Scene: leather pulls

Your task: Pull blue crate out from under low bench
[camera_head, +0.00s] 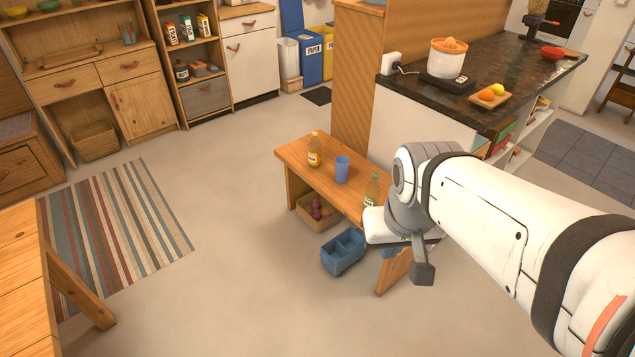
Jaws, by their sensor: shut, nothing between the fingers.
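The blue crate (342,254) is on the floor at the front long side of the low wooden bench (325,178). It is open-topped with dividers inside, and much of it shows beyond the bench top's edge; I cannot tell how much is still beneath. My gripper (386,228) is just right of the crate, over the bench's near end. It is shut and empty. My wrist hides part of the bench.
A tan basket (318,211) with dark round items sits under the bench, beside the crate. A yellow bottle (314,150), a blue cup (342,169) and a green bottle (372,189) stand on the bench. A bench leg (392,272) is right of the crate.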

